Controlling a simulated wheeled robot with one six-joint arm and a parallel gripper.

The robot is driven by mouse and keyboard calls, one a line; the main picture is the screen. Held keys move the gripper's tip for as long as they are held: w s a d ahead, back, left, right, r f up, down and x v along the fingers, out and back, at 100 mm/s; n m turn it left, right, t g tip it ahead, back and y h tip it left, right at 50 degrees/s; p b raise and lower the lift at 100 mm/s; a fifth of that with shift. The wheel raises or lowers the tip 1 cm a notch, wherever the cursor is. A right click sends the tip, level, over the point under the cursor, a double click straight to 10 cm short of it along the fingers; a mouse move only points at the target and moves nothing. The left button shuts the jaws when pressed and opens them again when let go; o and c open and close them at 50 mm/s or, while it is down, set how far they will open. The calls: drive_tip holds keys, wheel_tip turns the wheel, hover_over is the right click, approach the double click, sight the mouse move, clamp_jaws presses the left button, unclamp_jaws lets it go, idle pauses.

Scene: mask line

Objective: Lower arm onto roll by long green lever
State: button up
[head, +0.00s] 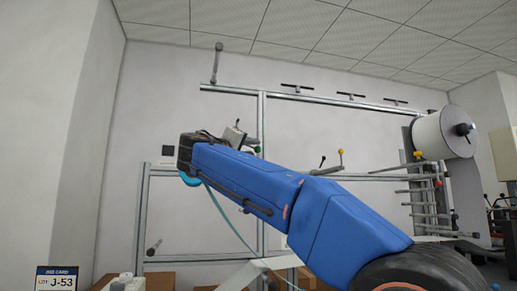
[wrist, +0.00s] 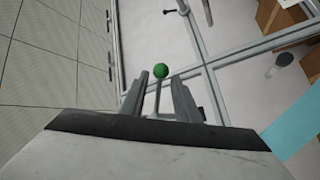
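In the wrist view, a round green knob (wrist: 160,71) on a thin grey stem shows in the middle, just beyond and between my fingertips. My gripper (wrist: 158,88) is open, one grey finger on each side of the stem. I cannot tell whether either finger touches it. A white roll (head: 440,134) sits on a spindle with a black knob at the upper right. The arm that the lever moves cannot be made out clearly.
A grey metal frame (head: 330,102) with rails and posts stands along the wall. Rods with red and yellow knobs are at the right, below the roll. A "J-53" lot card (head: 57,279) is at the lower left. Brown boxes stand low behind my arm.

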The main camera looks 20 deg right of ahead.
drive_tip(key=shift+x, duration=2.75)
clamp_jaws()
